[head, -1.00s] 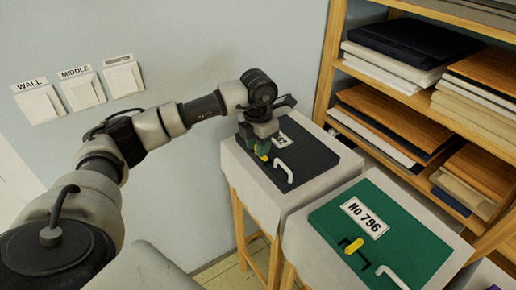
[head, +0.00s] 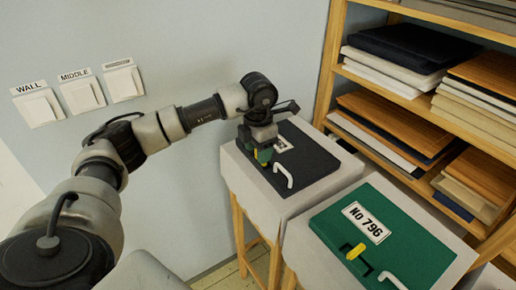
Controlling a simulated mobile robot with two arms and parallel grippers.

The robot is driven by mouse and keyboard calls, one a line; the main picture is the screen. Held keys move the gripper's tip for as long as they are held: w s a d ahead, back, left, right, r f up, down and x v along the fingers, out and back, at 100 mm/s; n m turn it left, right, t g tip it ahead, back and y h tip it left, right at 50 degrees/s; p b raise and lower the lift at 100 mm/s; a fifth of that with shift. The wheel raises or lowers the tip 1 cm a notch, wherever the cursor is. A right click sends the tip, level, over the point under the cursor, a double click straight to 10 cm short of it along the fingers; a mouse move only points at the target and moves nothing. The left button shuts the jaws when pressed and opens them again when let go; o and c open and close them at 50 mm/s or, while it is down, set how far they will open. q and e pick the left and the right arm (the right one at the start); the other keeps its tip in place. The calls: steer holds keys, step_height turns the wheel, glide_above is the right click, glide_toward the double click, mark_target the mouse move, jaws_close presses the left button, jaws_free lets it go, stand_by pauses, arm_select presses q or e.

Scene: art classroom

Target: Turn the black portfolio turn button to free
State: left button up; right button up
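The black portfolio (head: 318,158) lies flat on a cloth-covered stand, with a white number label (head: 283,144) and a white handle (head: 285,174). The label is partly covered by my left gripper. My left gripper (head: 264,158) points down at the portfolio's left part, where its turn button is. Its green-tinted fingertips are at the button, and only a trace of yellow shows there. The button's angle is hidden, and I cannot tell whether the fingers are closed on it. My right gripper is out of view.
A green portfolio (head: 405,243) labelled No 796 lies on the nearer stand, with a yellow turn button (head: 356,251) and a white handle (head: 392,281). A wooden shelf (head: 328,68) with stacked boards stands close at the right. Labelled wall switches (head: 83,93) are at the left.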

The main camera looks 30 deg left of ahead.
arm_select(q)
steer(key=shift+o, duration=0.2)
step_height(320, 180, up, 11)
steer(key=b, duration=0.1)
stand_by(0.5)
steer(key=shift+f, duration=0.15)
